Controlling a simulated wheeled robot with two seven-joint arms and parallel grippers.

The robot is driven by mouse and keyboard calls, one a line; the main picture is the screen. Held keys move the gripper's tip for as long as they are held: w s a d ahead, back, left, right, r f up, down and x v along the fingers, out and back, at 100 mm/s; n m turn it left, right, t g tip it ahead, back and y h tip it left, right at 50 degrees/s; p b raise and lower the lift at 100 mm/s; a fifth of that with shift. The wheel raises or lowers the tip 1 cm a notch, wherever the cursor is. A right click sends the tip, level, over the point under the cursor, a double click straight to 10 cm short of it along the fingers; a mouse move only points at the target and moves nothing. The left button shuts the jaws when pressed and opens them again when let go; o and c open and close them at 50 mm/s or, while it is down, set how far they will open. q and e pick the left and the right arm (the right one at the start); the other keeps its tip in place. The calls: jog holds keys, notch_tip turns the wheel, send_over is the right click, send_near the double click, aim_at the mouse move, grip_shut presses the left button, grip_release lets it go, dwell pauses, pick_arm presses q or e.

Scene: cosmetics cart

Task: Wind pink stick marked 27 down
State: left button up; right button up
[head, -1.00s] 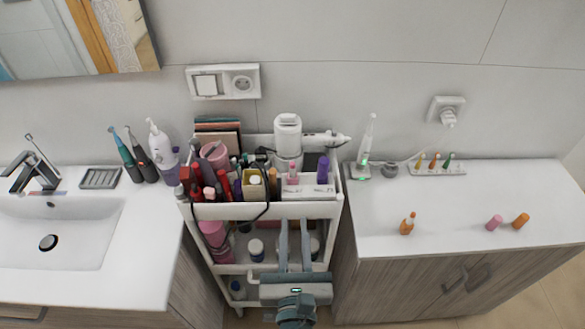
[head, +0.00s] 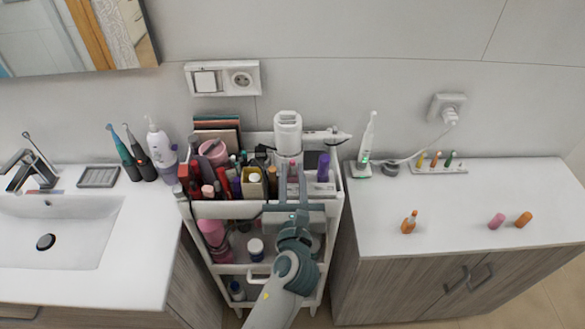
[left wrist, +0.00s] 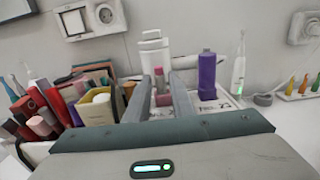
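A pink stick (head: 293,170) stands upright in a white holder (head: 312,188) at the right end of the cart's top tray. It shows in the left wrist view (left wrist: 160,82) between the two fingers; its number is too small to read surely. A purple stick (head: 323,168) stands right of it, with a label reading about 23 in the left wrist view. My left gripper (head: 292,174) is open, its parallel fingers on either side of the pink stick with gaps visible. I cannot tell how far they reach past it. My right gripper is not in view.
A white hair dryer (head: 288,135) stands close behind the pink stick. A cream box (head: 253,187) and several tubes crowd the tray to the left. A toothbrush on its charger (head: 366,145) stands right of the cart. The right counter (head: 455,205) is mostly clear, with small orange and pink items.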

pick_arm(q)
jog(key=shift+w, duration=1.3)
grip_shut()
jog(key=h+p, duration=0.1)
jog(key=m+p, duration=0.1)
jog(key=p, duration=0.1)
jog(key=shift+r+h, duration=0.35)
jog(key=shift+h, duration=0.05)
jog(key=shift+m+h+p, duration=0.4)
jog(key=shift+h+p, duration=0.1)
jog(key=shift+f+m+g+h+p, duration=0.15)
jog(key=shift+m+g+h+p, duration=0.2)
jog(key=shift+m+h, duration=0.3)
jog(key=shift+f+m+g+h, duration=0.15)
jog(key=shift+m+g+h, duration=0.45)
jog(key=shift+h, duration=0.85)
